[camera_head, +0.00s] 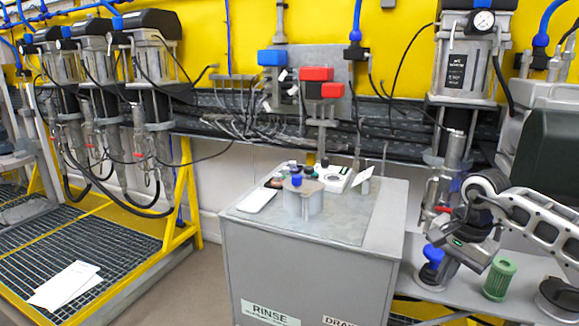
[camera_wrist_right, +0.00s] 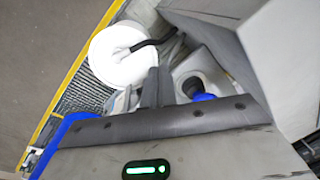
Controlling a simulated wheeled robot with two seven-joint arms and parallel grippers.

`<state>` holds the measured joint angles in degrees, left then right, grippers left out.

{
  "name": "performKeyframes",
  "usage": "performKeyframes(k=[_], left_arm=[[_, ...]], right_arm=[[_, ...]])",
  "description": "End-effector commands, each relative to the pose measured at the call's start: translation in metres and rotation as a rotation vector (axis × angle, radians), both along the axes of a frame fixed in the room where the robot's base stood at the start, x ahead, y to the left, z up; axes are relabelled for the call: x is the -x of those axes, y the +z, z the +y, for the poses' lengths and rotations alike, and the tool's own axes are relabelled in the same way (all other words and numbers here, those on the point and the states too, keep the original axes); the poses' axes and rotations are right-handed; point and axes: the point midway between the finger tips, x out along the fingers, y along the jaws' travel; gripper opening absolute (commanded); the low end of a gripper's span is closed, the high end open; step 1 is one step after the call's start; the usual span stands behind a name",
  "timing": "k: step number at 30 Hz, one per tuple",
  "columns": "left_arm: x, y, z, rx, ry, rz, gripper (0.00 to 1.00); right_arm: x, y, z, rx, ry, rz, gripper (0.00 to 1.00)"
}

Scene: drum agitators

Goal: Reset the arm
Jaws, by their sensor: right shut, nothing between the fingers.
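My right arm (camera_head: 545,212) comes in from the right edge in the head view. Its gripper (camera_head: 455,250) hangs over the right-hand grey bench, close to a blue-topped grey fitting (camera_head: 433,255) and left of a green ribbed cylinder (camera_head: 499,280). In the right wrist view the two dark fingers (camera_wrist_right: 157,86) are together with nothing between them. A blue piece (camera_wrist_right: 203,97) shows just right of them there. I cannot tell whether the gripper touches the fitting. My left gripper is in neither view.
A grey RINSE cabinet (camera_head: 300,262) stands left of my right arm, with a white tray (camera_head: 257,200) and small parts on top. Drum agitators hang at the left and one (camera_head: 466,60) above my gripper. A dark round base (camera_head: 558,298) sits at the lower right.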

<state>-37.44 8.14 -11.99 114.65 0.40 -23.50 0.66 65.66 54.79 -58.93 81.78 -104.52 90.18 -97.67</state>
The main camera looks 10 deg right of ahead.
Motion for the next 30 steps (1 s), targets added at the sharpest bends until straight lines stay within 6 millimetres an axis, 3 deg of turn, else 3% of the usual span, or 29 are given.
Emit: performKeyframes(k=[3,8,12,15,16,18,20,22,24,25,27,30], left_arm=[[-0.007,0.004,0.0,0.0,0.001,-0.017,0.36],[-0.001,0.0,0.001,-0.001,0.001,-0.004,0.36],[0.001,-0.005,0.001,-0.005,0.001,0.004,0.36],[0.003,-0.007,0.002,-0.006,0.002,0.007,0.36],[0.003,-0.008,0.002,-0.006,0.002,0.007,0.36],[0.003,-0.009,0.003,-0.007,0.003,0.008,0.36],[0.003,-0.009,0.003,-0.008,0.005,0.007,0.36],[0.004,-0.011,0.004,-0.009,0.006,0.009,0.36],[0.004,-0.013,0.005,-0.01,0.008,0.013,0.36],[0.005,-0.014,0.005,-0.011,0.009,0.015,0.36],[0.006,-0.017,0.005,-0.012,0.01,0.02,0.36],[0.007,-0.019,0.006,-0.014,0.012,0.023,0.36]], right_arm=[[0.003,-0.019,0.039,-0.127,-0.017,0.008,0.0],[0.013,-0.045,0.108,-0.371,-0.085,0.048,0.0],[0.039,-0.063,0.202,-0.749,-0.259,0.182,0.0],[0.063,-0.057,0.272,-1.119,-0.527,0.397,0.0],[0.068,-0.053,0.287,-1.226,-0.628,0.477,0.0],[0.074,-0.042,0.309,-1.456,-0.888,0.689,0.0],[0.075,-0.038,0.313,-1.624,-1.139,0.893,0.0],[0.075,-0.044,0.306,-1.786,-1.458,1.152,0.0],[0.077,-0.063,0.289,-1.903,-1.807,1.429,0.0],[0.08,-0.076,0.279,1.909,1.935,-1.527,0.0],[0.095,-0.113,0.254,1.497,1.773,-1.39,0.0],[0.132,-0.168,0.225,1.05,1.535,-1.184,0.0]])
